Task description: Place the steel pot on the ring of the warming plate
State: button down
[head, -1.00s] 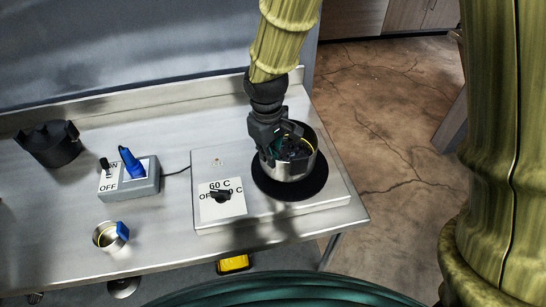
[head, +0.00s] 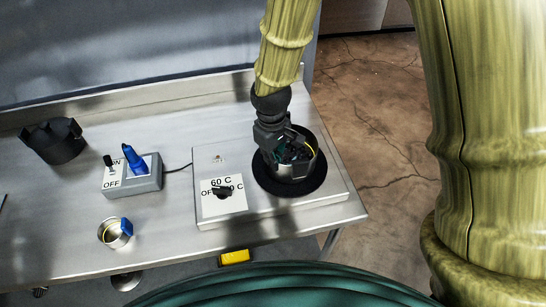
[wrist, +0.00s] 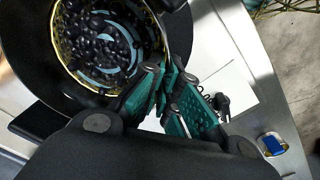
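The steel pot (head: 292,173), with a yellow line around its inside and dark pieces in it, is over the black round area (head: 262,180) of the warming plate (head: 325,196). The pot looks upright and within the black area's edge; whether its base touches is hard to tell. The pot also fills the upper left of the wrist view (wrist: 100,45). My gripper (head: 284,150) is at the pot's left rim, its teal fingers (wrist: 167,78) closed on the wall, one seemingly inside and one outside. The exact contact is partly hidden.
A control label with a black knob (head: 221,191) is left of the pot. Farther left are a grey switch box (head: 140,183) with a blue marker-like object (head: 133,157), a small metal cup with a blue part (head: 113,234), and a black holder (head: 55,142). The table's right edge is close to the plate.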

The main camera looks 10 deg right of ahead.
jog(key=shift+f, duration=0.1)
jog(key=c, duration=1.6)
grip_release()
jog(key=shift+c, duration=0.2)
notch_tip(320, 180, up, 12)
jog(key=b, duration=0.2)
jog(key=shift+a+b, duration=0.15)
jog(key=shift+b, duration=0.2)
